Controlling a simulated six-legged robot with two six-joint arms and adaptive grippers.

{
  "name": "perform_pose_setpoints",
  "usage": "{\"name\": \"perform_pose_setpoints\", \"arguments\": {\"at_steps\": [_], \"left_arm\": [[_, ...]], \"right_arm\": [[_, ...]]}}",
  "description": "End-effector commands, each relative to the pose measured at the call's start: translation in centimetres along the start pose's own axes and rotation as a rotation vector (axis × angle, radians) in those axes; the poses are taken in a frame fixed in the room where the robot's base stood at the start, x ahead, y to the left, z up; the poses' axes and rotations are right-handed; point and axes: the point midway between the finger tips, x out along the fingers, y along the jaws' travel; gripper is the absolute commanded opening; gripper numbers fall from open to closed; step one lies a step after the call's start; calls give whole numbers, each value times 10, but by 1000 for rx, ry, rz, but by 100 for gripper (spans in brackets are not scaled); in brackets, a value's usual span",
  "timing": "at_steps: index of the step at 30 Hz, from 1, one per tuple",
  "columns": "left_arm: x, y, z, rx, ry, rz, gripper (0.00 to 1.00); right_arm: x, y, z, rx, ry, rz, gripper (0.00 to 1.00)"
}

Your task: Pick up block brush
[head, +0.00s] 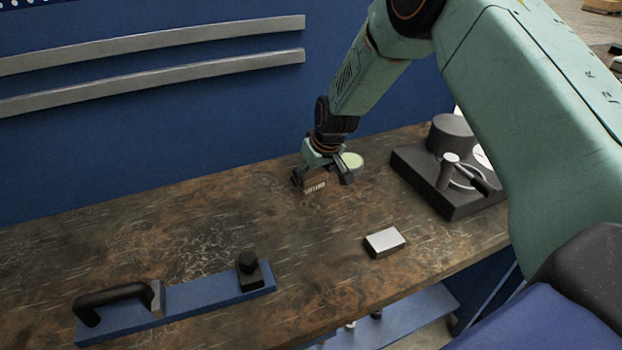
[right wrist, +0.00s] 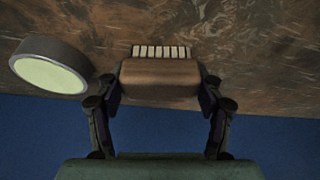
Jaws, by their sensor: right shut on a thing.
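The block brush (head: 315,186) is a small brown block with a row of pale bristles, near the back edge of the wooden workbench (head: 200,230). My right gripper (head: 322,180) is shut on it, reaching in from above. In the right wrist view the brush (right wrist: 160,78) sits between the two fingers of my right gripper (right wrist: 160,85), its pale bristles facing away from the palm. Whether the brush touches the bench or hangs just above it I cannot tell. My left gripper is not in view.
A round pale-green-topped disc (head: 351,160) stands close beside the gripper. A dark microscope-like base (head: 450,185) is to the right. A small silver-topped block (head: 384,242) lies nearer the front. A blue plate with black handle (head: 200,295) lies front left. The middle bench is clear.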

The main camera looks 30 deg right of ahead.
Motion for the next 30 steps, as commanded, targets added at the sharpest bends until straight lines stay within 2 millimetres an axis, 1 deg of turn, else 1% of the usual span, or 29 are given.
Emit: {"name": "perform_pose_setpoints", "arguments": {"at_steps": [1, 2, 9, 17, 20, 30], "left_arm": [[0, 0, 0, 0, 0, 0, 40], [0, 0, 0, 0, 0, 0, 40], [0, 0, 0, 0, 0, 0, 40], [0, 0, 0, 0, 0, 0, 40], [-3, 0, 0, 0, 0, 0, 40], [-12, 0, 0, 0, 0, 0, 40]], "right_arm": [[0, 0, 0, 0, -1, 0, 60], [0, 0, 0, 0, -1, 0, 57], [1, -1, 0, 0, -2, 0, 37], [-1, -1, -2, 0, 0, 0, 35], [-11, -1, -6, 0, 3, 0, 35], [-70, -1, -31, 0, 3, 0, 35]]}}
